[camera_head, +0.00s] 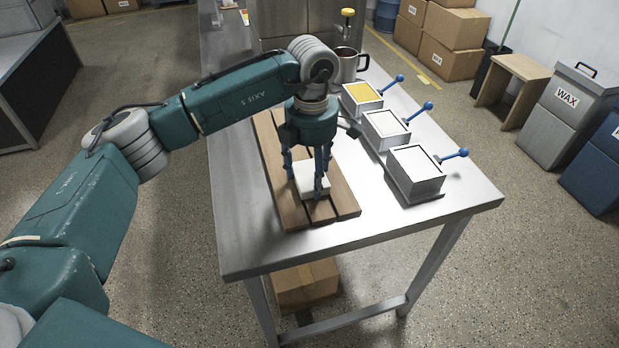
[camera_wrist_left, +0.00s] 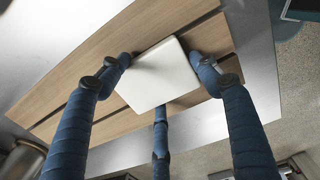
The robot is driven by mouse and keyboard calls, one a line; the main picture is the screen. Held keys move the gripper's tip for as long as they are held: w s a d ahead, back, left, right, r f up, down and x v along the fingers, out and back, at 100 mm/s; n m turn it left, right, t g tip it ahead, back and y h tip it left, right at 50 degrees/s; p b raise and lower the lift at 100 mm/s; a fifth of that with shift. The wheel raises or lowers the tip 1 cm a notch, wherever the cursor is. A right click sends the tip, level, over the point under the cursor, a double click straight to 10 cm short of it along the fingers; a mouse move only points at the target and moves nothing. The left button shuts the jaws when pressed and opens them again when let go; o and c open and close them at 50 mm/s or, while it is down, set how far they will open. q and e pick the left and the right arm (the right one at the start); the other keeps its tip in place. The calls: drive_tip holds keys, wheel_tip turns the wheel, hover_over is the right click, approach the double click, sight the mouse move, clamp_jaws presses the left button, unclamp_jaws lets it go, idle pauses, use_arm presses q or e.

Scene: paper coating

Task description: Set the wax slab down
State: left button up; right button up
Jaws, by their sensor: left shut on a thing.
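The wax slab (camera_head: 314,181) is a white square block, low over or on the brown slatted wooden board (camera_head: 283,200) on the steel table. My left gripper (camera_head: 311,182) points down with its blue fingers around the slab, shut on it. In the left wrist view the slab (camera_wrist_left: 160,76) sits between the three blue fingers (camera_wrist_left: 165,85), with the board's slats (camera_wrist_left: 70,85) behind it. I cannot tell whether the slab's underside touches the board. My right gripper is not in view.
Three box-like units with blue-knobbed levers stand right of the board: a yellow-topped one (camera_head: 362,92) and two white-topped ones (camera_head: 386,124), (camera_head: 416,161). The table's front corner (camera_head: 440,207) is bare. A bin labelled WAX (camera_head: 566,98) stands on the floor.

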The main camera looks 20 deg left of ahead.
sight(311, 178)
use_arm(q)
drive_tip(key=shift+f, duration=0.1)
drive_tip(key=o, duration=1.3)
drive_tip(key=shift+r, duration=0.4)
drive_tip(key=r+p, duration=0.3)
drive_tip(key=r, duration=0.2)
drive_tip(key=r+p, duration=0.4)
drive_tip(key=r, duration=0.2)
drive_tip(key=shift+s+d+r, duration=0.1)
drive_tip(key=shift+s+r, duration=0.1)
drive_tip(key=shift+r, duration=0.1)
